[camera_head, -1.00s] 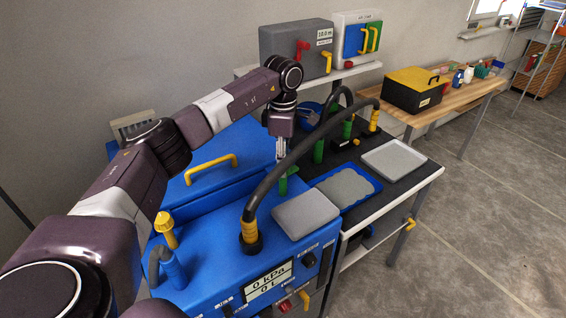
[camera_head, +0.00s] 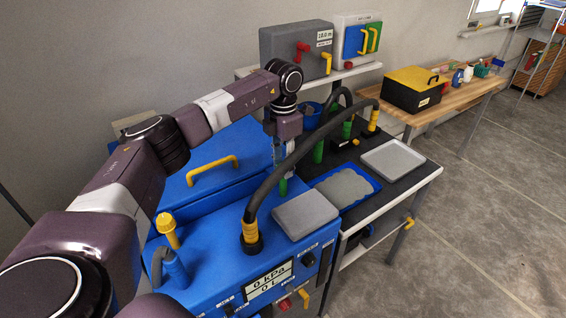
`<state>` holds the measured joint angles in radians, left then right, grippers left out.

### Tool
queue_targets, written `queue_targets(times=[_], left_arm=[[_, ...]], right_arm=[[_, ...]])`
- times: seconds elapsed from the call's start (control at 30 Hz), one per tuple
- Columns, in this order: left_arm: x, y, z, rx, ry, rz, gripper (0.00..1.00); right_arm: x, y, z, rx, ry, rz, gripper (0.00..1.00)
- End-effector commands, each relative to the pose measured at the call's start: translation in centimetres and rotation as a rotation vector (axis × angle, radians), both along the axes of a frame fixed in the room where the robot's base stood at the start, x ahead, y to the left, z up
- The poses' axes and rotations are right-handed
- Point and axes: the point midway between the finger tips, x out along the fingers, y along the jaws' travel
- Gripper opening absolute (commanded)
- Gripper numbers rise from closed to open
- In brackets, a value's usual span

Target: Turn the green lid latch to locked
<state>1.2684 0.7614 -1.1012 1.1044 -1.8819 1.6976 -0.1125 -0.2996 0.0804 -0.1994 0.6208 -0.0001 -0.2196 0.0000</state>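The green lid latch (camera_head: 283,186) stands at the right front edge of the blue lid (camera_head: 232,150) of the blue machine. Only a narrow upright piece of it shows below my gripper. My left gripper (camera_head: 281,168) points down at the top of the latch, at or very near it. Its fingers are small and partly hidden, so I cannot tell whether they are closed on it. My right gripper is not in view.
A black hose (camera_head: 292,160) arches close to the right of my gripper. A yellow handle (camera_head: 212,170) stands on the lid. A grey pad (camera_head: 305,214) and a blue tray with grey contents (camera_head: 348,187) lie to the right. A grey box (camera_head: 296,50) stands behind.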

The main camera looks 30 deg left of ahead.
Motion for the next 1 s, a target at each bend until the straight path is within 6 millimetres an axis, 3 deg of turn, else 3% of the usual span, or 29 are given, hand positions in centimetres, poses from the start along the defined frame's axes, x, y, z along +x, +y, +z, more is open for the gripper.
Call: queue_targets(times=[0.6,1.0], left_arm=[[0.2,0.1,0.3,0.000,-0.007,0.557,0.05],[0.2,0.1,0.3,0.000,-0.009,0.758,0.05]], right_arm=[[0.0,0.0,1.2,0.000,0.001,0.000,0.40],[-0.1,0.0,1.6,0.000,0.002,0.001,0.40]])
